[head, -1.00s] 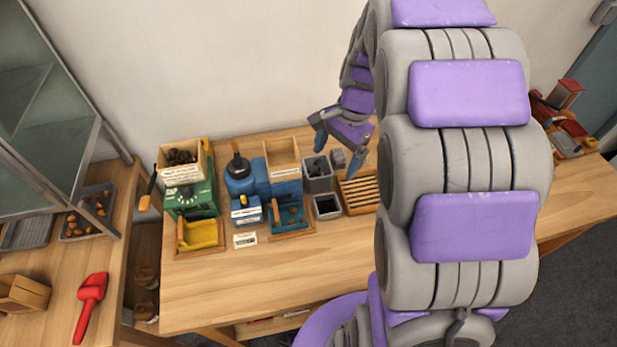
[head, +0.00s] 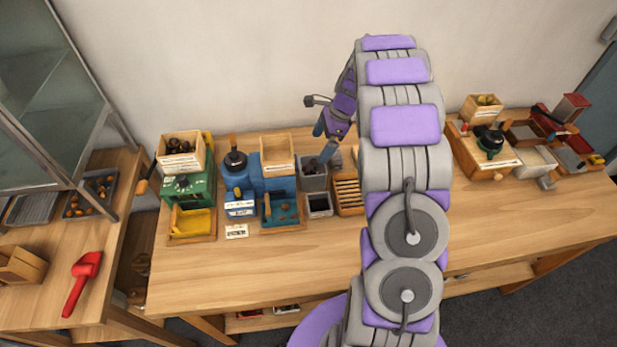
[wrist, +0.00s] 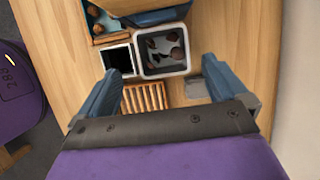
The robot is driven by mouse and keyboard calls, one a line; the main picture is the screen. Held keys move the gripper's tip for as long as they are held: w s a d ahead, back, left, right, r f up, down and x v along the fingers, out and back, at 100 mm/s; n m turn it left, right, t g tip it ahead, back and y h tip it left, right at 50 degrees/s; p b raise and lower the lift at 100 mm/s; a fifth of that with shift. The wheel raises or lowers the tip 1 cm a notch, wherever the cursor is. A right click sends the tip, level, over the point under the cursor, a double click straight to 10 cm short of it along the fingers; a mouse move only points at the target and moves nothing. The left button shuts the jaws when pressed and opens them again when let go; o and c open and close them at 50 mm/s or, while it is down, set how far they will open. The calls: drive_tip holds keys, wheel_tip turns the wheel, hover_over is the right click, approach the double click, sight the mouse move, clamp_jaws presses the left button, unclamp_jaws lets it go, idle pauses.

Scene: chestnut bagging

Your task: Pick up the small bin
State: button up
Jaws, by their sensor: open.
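A small grey square bin (head: 314,182) stands on the workbench beside the blue machine. In the wrist view this bin (wrist: 142,66) has a pale rim and several brown chestnuts inside. A smaller bin (head: 319,214) with a dark, empty-looking inside stands in front of it. The smaller bin also shows in the wrist view (wrist: 103,56). My gripper (wrist: 160,72) is open, its blue fingers apart and pointing toward the chestnut bin, with nothing between them. In the head view my gripper (head: 324,146) is above and just behind that bin; contact cannot be told.
A slatted wooden rack (head: 349,196) stands right of the bins. The blue machine (head: 270,190) and green machine (head: 190,190) crowd the left. More machines (head: 485,150) stand at the bench's right end. The front of the workbench (head: 260,270) is clear.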

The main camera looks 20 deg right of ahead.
drive_tip(key=b, duration=0.1)
approach(310, 170)
drive_tip(key=s+a, duration=0.2)
drive_tip(key=s, duration=0.1)
drive_tip(key=a+f+b, duration=0.1)
drive_tip(key=f, duration=0.1)
drive_tip(key=a+f+b, duration=0.1)
drive_tip(key=a+f, duration=0.1)
drive_tip(key=shift+w+a+f, duration=0.1)
drive_tip(key=shift+w+f, duration=0.1)
drive_tip(key=shift+f, duration=0.05)
drive_tip(key=shift+d+f, duration=0.2)
drive_tip(key=shift+f, duration=0.05)
drive_tip(key=shift+d, duration=0.25)
drive_tip(key=shift+a+r, duration=0.1)
drive_tip(key=shift+a, duration=0.55)
drive_tip(key=c, duration=0.5)
drive_tip(key=shift+d, duration=0.35)
drive_tip(key=c, duration=0.7)
drive_tip(key=shift+w+a, duration=0.1)
